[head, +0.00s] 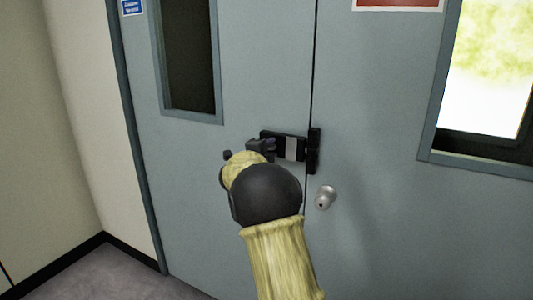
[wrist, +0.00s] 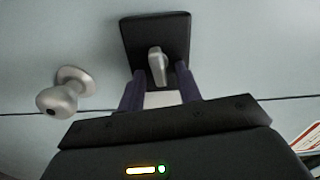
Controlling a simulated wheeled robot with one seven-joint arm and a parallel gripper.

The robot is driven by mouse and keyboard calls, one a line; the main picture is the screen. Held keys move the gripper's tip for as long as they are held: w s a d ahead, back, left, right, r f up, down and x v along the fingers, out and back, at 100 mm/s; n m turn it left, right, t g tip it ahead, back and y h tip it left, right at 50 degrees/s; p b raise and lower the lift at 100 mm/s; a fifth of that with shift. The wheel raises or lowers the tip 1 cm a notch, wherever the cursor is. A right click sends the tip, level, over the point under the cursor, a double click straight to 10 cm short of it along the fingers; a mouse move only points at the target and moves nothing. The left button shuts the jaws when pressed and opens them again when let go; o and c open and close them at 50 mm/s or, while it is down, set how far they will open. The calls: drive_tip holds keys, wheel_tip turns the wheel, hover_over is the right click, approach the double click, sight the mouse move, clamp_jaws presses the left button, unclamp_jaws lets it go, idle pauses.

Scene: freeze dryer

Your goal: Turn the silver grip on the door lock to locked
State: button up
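The door lock has a black plate (wrist: 155,32) on the grey-blue door, with the silver grip (wrist: 158,66) standing out from it. In the wrist view the grip points down the picture, slightly tilted. My gripper (wrist: 160,80) is open, with one dark finger on each side of the grip's lower end. I cannot tell whether either finger touches the grip. In the head view, the lock (head: 314,151) shows as a black strip beside the door seam, with my gripper just left of it. The silver grip is not clear there.
A round silver knob (head: 325,197) sits below the lock; it also shows in the wrist view (wrist: 63,94). The left door leaf has a dark window (head: 190,60), and the right leaf has a bright window (head: 490,70). Grey floor (head: 115,275) shows at lower left.

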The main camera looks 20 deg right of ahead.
drive_tip(key=v, duration=1.7)
drive_tip(key=shift+s+a+f, duration=0.1)
drive_tip(key=shift+a, duration=0.05)
drive_tip(key=s+a+f+n+y, duration=0.4)
drive_tip(key=a+f+n+y, duration=0.4)
drive_tip(key=f+n+y, duration=0.7)
drive_tip(key=s+f+n+g, duration=0.4)
drive_tip(key=s+n, duration=0.2)
drive_tip(key=s, duration=0.5)
drive_tip(key=s+f+n+g, duration=0.4)
drive_tip(key=s+n, duration=0.2)
drive_tip(key=s, duration=0.4)
drive_tip(key=w+p+v, duration=0.2)
drive_tip(key=p+v, duration=1)
drive_tip(key=w+a+r+p+v, duration=0.1)
drive_tip(key=w+p+v, duration=0.2)
drive_tip(key=p+v, duration=0.9)
drive_tip(key=shift+a+r+h+p, duration=0.15)
drive_tip(key=shift+r+h+p, duration=0.3)
drive_tip(key=shift+p, duration=0.25)
